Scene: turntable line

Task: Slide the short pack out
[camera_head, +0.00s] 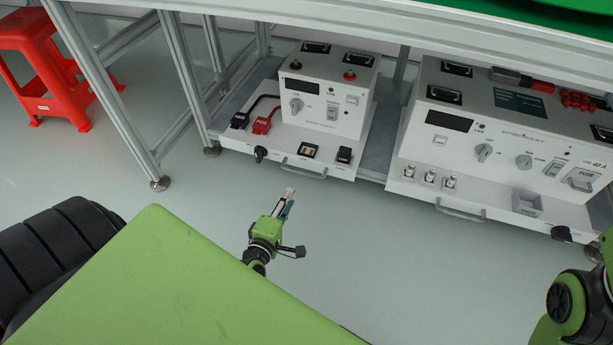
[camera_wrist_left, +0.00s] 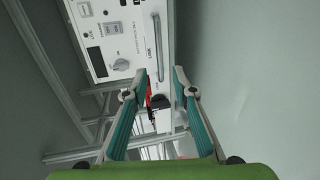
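The short pack (camera_head: 328,90) is a white box unit with a screen, dial and switches on a white base plate under the table. Its metal handle (camera_head: 304,170) is on the plate's front edge. My left gripper (camera_head: 288,194) is in front of this handle, low above the floor and apart from it. In the left wrist view the gripper (camera_wrist_left: 160,72) is open with nothing held. The handle (camera_wrist_left: 156,40) lies ahead, in line with the gap between the fingers. The pack's face (camera_wrist_left: 108,45) shows beyond at the left. My right gripper is out of the picture.
A longer white pack (camera_head: 510,130) with its own handle (camera_head: 460,212) sits to the right on the same shelf. A table leg (camera_head: 178,75) stands left of the short pack. A red stool (camera_head: 50,65) is farther left. The floor (camera_head: 370,240) in front is clear.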

